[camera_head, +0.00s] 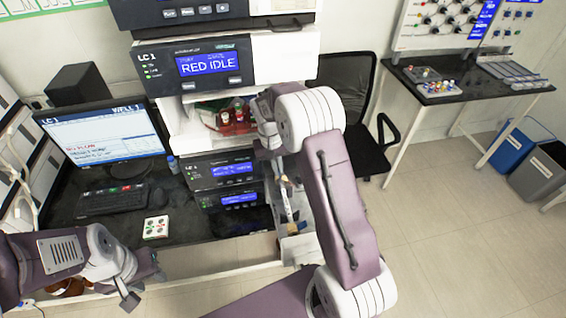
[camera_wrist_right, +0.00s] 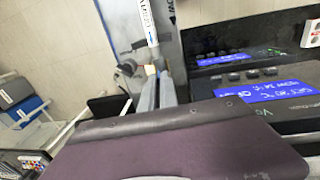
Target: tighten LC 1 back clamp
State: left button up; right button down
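The LC 1 stack (camera_head: 195,66) stands at centre, its display reading RED IDLE. On its right side, low down, a slim column with a coloured label (camera_head: 287,205) stands upright; a labelled white column (camera_wrist_right: 150,22) shows in the right wrist view. A small tan piece (camera_wrist_right: 150,70) sits at its end near my right gripper (camera_wrist_right: 158,80). The gripper's two grey fingers lie close together there; whether they touch or hold it I cannot tell. The back clamp is not clearly made out. My left gripper (camera_head: 143,284) hangs apart at lower left, fingers spread and empty.
A monitor (camera_head: 106,140), keyboard (camera_head: 113,198) and small white pad with round buttons (camera_head: 156,228) are on the dark bench left of the stack. An office chair (camera_head: 368,140) stands close behind my right arm. The floor at right is clear before two bins (camera_head: 528,158).

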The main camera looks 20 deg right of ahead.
jog(key=shift+w+a+h, duration=0.2)
jog(key=shift+a+h, duration=0.35)
jog(key=shift+h, duration=0.45)
jog(key=shift+a+f+g+h, duration=0.3)
jog(key=shift+a+g+h, duration=0.15)
jog(key=shift+h, duration=0.35)
jog(key=shift+w+a+f+g+h+b, duration=0.1)
jog(key=shift+a+f+g+h+b, duration=0.25)
jog(key=shift+h, duration=0.65)
jog(key=shift+w+a+f+g+h+b, duration=0.1)
jog(key=shift+a+f+h+b, duration=0.25)
jog(key=shift+h, duration=0.65)
jog(key=shift+r, duration=0.1)
jog(key=c, duration=1.6)
grip_release()
